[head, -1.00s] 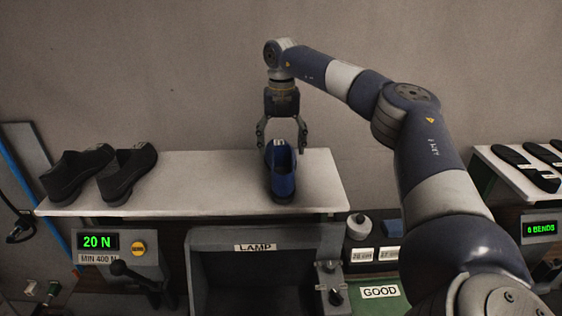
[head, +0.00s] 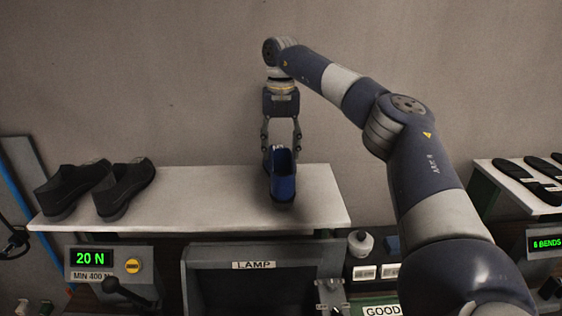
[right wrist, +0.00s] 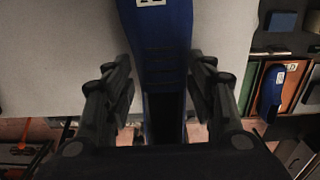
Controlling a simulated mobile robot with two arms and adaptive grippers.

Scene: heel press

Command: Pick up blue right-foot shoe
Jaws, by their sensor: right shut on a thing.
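The blue shoe (head: 283,188) is over the white shelf with its toe toward me. It also shows in the right wrist view (right wrist: 160,35), with a small white label near the top. My right gripper (head: 281,142) comes down from above, its two fingers closed on the sides of the shoe's heel end. In the wrist view the fingers (right wrist: 160,85) flank the shoe. I cannot tell for sure whether the sole touches the shelf. My left gripper is not in view.
Two black shoes (head: 95,188) stand on the left of the white shelf (head: 220,210). A lamp box (head: 255,285) and a 20 N display (head: 90,257) are below. Another blue shoe (right wrist: 272,90) lies lower right in the wrist view. Black soles (head: 530,175) lie at right.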

